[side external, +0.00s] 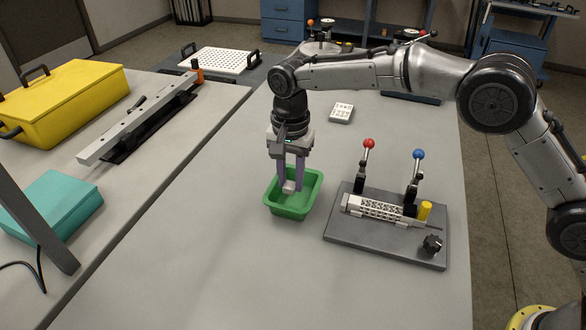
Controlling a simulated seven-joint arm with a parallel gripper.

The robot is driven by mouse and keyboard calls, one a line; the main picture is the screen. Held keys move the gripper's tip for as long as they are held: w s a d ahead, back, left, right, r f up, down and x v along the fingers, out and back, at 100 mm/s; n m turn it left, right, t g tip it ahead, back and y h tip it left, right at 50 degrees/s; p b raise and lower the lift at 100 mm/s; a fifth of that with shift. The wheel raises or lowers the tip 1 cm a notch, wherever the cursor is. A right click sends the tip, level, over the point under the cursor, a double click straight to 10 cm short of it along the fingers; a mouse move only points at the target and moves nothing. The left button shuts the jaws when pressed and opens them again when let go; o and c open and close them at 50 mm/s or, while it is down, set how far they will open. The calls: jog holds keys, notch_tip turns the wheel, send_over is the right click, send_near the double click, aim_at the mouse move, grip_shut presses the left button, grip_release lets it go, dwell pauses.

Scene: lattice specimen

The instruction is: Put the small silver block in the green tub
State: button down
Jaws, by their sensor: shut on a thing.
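The green tub (312,196) stands on the grey table, left of the lever fixture. My gripper (290,178) points down over the tub, with its two purple fingers reaching to the tub's opening. It is shut on the small silver block (289,187), which shows between the fingertips. The block appears at or just inside the rim of the tub. I cannot tell whether it touches the tub's floor.
A dark base plate (345,238) to the right carries a lattice specimen (375,207), a red-knobbed lever (368,145), a blue-knobbed lever (418,156) and a yellow cylinder (425,211). A white perforated block (341,113) lies behind. The table in front of the tub is clear.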

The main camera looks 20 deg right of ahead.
aim_at(291, 183)
jog(key=shift+f, duration=0.35)
jog(key=shift+c, duration=0.3)
grip_release()
jog(key=shift+r, duration=2.55)
notch_tip(291, 183, up, 12)
